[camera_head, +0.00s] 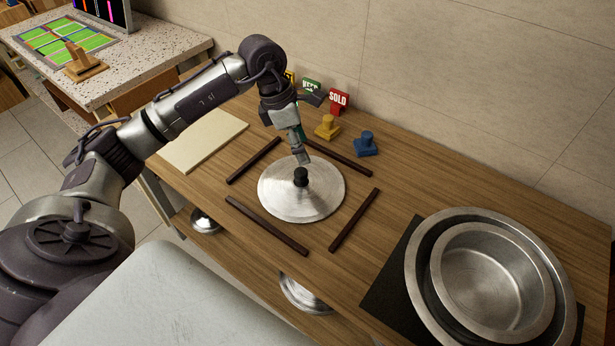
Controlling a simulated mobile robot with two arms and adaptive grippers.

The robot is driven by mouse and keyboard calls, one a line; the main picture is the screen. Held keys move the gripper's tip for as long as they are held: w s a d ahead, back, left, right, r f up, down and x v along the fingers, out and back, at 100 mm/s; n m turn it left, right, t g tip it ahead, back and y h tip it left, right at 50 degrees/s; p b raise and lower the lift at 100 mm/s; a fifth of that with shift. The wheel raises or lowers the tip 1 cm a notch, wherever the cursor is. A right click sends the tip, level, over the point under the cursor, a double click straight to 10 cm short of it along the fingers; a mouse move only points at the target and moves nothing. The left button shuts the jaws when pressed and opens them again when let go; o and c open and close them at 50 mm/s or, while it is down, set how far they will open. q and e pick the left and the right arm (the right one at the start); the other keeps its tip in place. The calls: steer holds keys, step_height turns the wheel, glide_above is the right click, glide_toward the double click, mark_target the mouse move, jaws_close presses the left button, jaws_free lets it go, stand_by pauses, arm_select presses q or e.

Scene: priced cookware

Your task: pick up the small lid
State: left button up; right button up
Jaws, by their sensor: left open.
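A round silver lid (278,199) with a black knob (301,176) lies flat on the wooden table, inside a frame of dark wooden strips. It is the only lid that I can make out, so I cannot compare its size with another. My left gripper (303,155) points down just above and behind the knob. It is open, and nothing shows between its fingers. From this angle I cannot tell whether a finger touches the knob. My right gripper is not in view.
Nested metal pans (490,285) stand on a black mat (385,283) at the right. Yellow (327,128) and blue (366,145) stamp-like blocks and a red SOLD sign (338,101) stand near the wall. A pale board (203,140) lies at the left. Metal bowls sit below the tabletop.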

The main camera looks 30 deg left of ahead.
arm_select(q)
steer(key=y, duration=0.2)
glide_toward(300, 171)
steer(key=shift+g, duration=0.3)
steer(key=f, duration=0.3)
steer(key=f+p, duration=0.1)
steer(key=shift+s+a+f, duration=0.1)
steer(key=shift+a+f, duration=0.25)
steer(key=shift+a, duration=0.05)
steer(key=shift+d+f, duration=0.1)
steer(key=shift+f, duration=0.5)
steer(key=shift+d+f+p, duration=0.15)
steer(key=shift+f+p, duration=0.05)
steer(key=shift+p, duration=0.15)
steer(key=f, duration=0.1)
steer(key=w+d+f+p, duration=0.1)
steer(key=f, duration=0.1)
steer(key=shift+w+d+f, duration=0.15)
steer(key=shift+w+d, duration=0.05)
steer(key=shift+w, duration=0.1)
steer(key=shift+f, duration=0.6)
jaws_close()
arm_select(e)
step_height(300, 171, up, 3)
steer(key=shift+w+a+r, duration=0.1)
